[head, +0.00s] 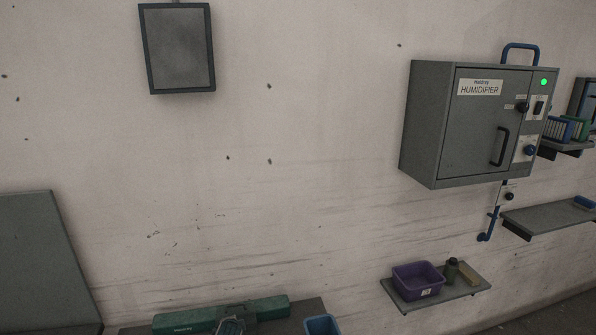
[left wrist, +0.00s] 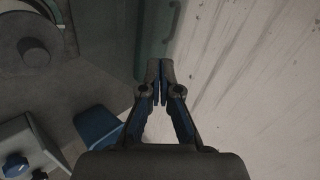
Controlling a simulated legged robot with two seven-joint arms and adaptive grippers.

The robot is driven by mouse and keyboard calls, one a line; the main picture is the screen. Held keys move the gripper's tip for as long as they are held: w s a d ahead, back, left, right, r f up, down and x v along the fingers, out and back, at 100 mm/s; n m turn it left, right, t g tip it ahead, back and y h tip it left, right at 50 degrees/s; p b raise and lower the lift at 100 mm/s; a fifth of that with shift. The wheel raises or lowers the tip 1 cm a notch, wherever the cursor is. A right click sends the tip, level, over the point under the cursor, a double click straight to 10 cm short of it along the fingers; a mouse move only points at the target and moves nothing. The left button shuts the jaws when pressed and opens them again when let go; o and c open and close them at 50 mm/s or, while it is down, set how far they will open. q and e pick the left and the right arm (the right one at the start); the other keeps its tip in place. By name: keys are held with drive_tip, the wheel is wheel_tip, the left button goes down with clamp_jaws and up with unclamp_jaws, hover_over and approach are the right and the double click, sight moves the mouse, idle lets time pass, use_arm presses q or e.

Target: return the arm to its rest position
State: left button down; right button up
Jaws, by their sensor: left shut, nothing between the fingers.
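My left gripper (left wrist: 160,78) shows in the left wrist view, with its two dark fingertips together and nothing held between them. Its finger linkages have blue inner faces. The fingertips lie in front of a dark green panel (left wrist: 152,40) and beside the pale wall; whether they touch anything cannot be told. I cannot make out my left gripper with certainty in the head view. My right gripper is in neither view.
In the head view, a grey humidifier cabinet (head: 483,125) with a green light hangs at right. Below it, a shelf (head: 418,302) bears a purple bin (head: 417,284). A long green unit (head: 265,306) and blue container (head: 322,325) are at the bottom. The middle wall is bare.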

use_arm(q)
drive_tip(key=s+d+f+n+g, duration=0.15)
drive_tip(key=s+f, duration=0.25)
drive_tip(key=s, duration=0.5)
drive_tip(key=s+f+n+g+h, duration=0.1)
drive_tip(key=s+f+n, duration=0.3)
drive_tip(key=s, duration=0.6)
drive_tip(key=s+d+f+n+g, duration=0.1)
drive_tip(key=s+f, duration=0.4)
drive_tip(key=s, duration=0.4)
drive_tip(key=s+r+n+g+h, duration=0.1)
drive_tip(key=s+r+n, duration=0.15)
drive_tip(key=s, duration=1.05)
drive_tip(key=s+r+n+g, duration=0.2)
drive_tip(key=s+n, duration=0.1)
drive_tip(key=s, duration=0.9)
wheel_tip(320, 180, down, 31)
drive_tip(key=s+b, duration=0.2)
drive_tip(key=b, duration=0.3)
drive_tip(key=s+a+f+g+b, duration=0.2)
drive_tip(key=s+a+f+b, duration=0.1)
drive_tip(key=s+f, duration=1.4)
wheel_tip(320, 180, down, 3)
drive_tip(key=shift+s+a+r+m, duration=0.15)
drive_tip(key=shift+s+a+m, duration=0.15)
drive_tip(key=shift+s, duration=0.05)
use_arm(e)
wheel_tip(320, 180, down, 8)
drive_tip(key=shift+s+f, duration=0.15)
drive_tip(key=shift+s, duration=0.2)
